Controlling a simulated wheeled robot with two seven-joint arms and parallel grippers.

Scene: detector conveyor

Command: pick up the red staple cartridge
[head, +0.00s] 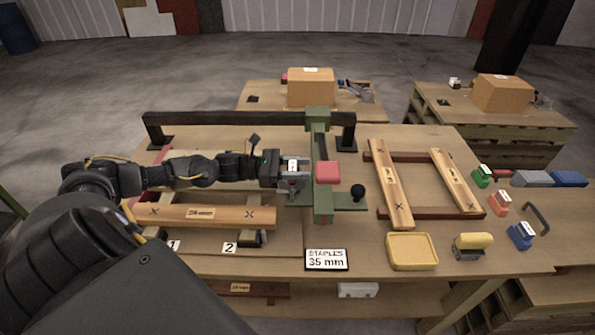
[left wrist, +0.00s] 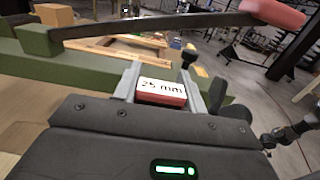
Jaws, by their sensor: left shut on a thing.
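The red staple cartridge (left wrist: 161,97), with a white top label reading "25 mm", is between the fingers of my left gripper in the left wrist view. My left gripper (head: 293,177) is shut on it, just left of the green press (head: 318,120) with its red-ended lever (head: 327,172). In the head view the cartridge shows only as a small pale and red patch, mostly hidden by the fingers. I cannot tell whether it touches the press. My right gripper is not in view.
Green (head: 481,178), orange-red (head: 499,204) and blue (head: 520,236) cartridges stand at the right. A sign (head: 326,260) reads "STAPLES 35 mm". A yellow tray (head: 411,251) is near the front edge. A wooden board (head: 205,216) lies below my left arm.

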